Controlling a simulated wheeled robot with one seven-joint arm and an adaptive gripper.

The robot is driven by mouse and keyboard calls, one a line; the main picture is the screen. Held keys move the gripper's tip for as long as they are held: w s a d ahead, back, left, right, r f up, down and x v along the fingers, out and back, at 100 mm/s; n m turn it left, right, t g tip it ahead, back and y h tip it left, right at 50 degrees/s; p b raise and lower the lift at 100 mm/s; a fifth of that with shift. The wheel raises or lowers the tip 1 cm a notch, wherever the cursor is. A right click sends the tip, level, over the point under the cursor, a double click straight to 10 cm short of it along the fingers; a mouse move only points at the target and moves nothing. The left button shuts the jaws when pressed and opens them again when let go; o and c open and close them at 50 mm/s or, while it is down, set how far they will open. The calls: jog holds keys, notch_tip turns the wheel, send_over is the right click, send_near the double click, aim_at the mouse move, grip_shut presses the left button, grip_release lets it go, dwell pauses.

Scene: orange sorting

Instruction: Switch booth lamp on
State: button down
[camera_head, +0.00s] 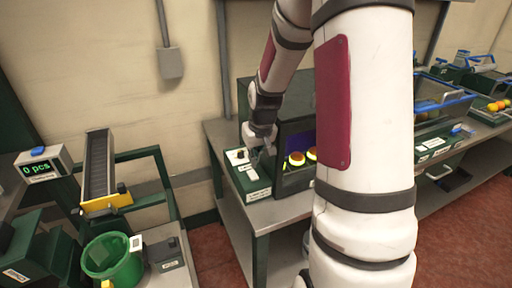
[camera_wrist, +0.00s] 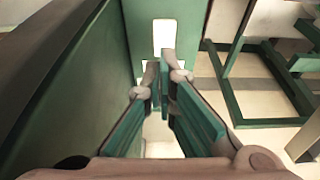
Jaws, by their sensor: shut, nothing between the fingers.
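The booth (camera_head: 292,128) is a dark green box on a grey table, with a dim, purplish interior. Two orange fruits (camera_head: 295,158) with bright yellow-green rims sit inside. A control box (camera_head: 250,180) with a pale top, a dark knob-like part and a label stands at the booth's left front. My gripper (camera_head: 262,150) is just above this box, pointing down. In the wrist view my gripper (camera_wrist: 165,78) is shut and empty, its tips over a green surface with a white panel (camera_wrist: 164,36). Contact with the switch cannot be told; the fingers partly hide it.
A counter reading "0 pcs" (camera_head: 43,165), a sloped conveyor (camera_head: 98,165) and a green bucket (camera_head: 112,260) stand at the left. Blue-rimmed crates (camera_head: 440,103) and fruit are on the right-hand table. Red floor (camera_head: 212,245) is free between the left stand and the table.

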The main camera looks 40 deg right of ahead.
aim_at(254, 174)
jog(key=shift+f, duration=1.9)
jog(key=shift+s+f, duration=0.1)
jog(key=shift+s+a+f, duration=0.1)
jog(key=shift+s+f, duration=0.05)
jog(key=shift+f, duration=0.2)
jog(key=shift+w+d+r, duration=0.1)
jog(key=shift+w+d, duration=0.05)
jog(key=shift+w, duration=0.25)
jog(key=shift+w+d+r, duration=0.1)
jog(key=shift+w, duration=0.3)
jog(key=shift+r, duration=0.1)
